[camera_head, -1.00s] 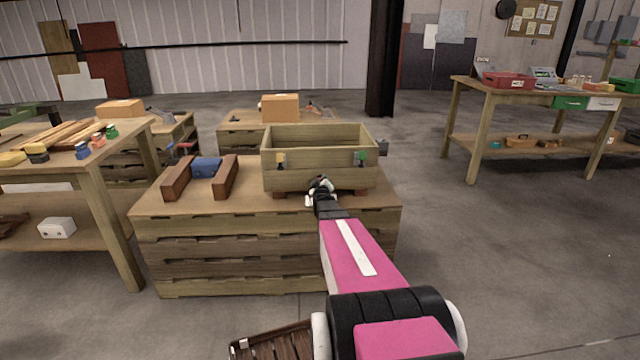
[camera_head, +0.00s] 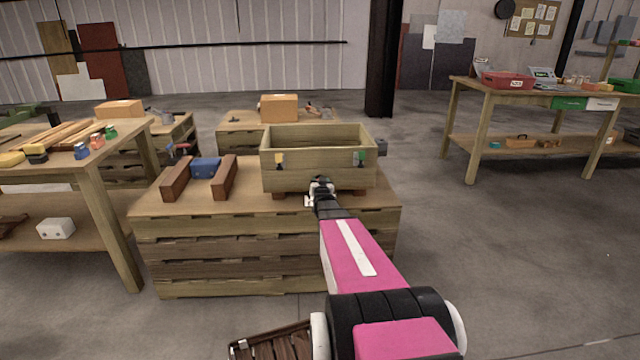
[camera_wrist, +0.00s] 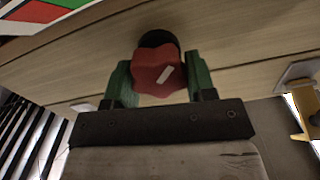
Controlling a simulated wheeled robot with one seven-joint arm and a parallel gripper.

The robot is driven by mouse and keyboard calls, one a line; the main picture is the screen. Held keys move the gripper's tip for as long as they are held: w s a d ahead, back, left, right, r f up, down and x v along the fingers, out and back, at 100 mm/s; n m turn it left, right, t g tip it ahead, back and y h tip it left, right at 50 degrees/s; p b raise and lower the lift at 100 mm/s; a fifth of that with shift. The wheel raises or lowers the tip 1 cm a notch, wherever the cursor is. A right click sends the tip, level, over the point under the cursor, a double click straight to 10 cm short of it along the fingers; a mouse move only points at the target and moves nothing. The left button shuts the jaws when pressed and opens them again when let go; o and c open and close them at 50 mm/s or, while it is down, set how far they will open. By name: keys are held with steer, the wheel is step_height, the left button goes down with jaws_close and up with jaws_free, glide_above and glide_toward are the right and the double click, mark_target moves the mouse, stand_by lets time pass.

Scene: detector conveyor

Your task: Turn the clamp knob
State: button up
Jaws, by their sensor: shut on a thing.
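The clamp knob (camera_wrist: 158,72) is red and lobed, with a white mark on its face, in the wrist view. It sits on a dark round base against a pale wooden wall. The green fingers of my gripper (camera_wrist: 158,80) stand on both sides of the knob and are shut on it. In the head view my gripper (camera_head: 320,186) is at the front of the open wooden box (camera_head: 310,180), and it hides the knob there.
Open floor lies to the right.

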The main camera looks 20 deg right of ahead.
steer(key=m, duration=0.7)
steer(key=shift+d+f, duration=0.1)
steer(key=shift+d, duration=0.05)
stand_by(0.4)
steer(key=o, duration=0.9)
steer(key=shift+s, duration=0.1)
steer(key=v, duration=1)
steer(key=shift+s, duration=0.35)
